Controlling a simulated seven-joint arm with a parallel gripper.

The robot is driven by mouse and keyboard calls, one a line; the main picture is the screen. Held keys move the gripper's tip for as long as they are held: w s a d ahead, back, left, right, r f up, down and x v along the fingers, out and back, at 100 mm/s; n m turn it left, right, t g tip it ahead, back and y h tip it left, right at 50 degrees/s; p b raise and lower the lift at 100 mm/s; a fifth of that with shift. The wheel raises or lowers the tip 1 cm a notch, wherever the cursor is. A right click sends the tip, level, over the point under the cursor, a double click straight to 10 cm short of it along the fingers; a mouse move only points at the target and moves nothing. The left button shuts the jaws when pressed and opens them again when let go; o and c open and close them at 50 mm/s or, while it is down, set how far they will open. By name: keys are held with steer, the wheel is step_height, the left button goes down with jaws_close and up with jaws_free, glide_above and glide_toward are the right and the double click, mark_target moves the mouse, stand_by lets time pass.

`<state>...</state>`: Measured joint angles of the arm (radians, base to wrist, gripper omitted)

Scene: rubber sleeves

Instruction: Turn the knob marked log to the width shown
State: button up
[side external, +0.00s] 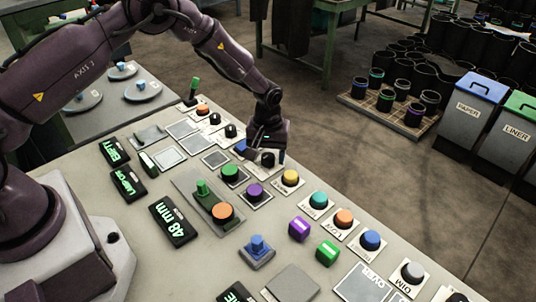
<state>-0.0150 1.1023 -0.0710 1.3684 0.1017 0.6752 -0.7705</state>
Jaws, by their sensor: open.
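A black display (173,223) on the grey panel reads "48 mm" in pale green. My gripper (264,152) is over the back right part of the panel, pointing down. It is open, its fingers at or just above a dark round knob (268,159) on a pale plate. I cannot tell whether they touch the knob. Two more dark knobs stand to its left, one of them here (230,131). The gripper hides part of the area around the knob, and no label reading "log" can be made out.
Coloured buttons crowd the panel (130,205), including a yellow one (291,177) and a purple one (254,190). Bins (474,110) and black sleeves (413,115) are beyond the panel.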

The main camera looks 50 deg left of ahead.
steer(key=shift+f, duration=0.3)
steer(key=c, duration=0.9)
steer(key=m, duration=0.6)
steer(key=shift+m, duration=0.3)
steer(key=m, duration=0.5)
steer(key=shift+m, duration=0.4)
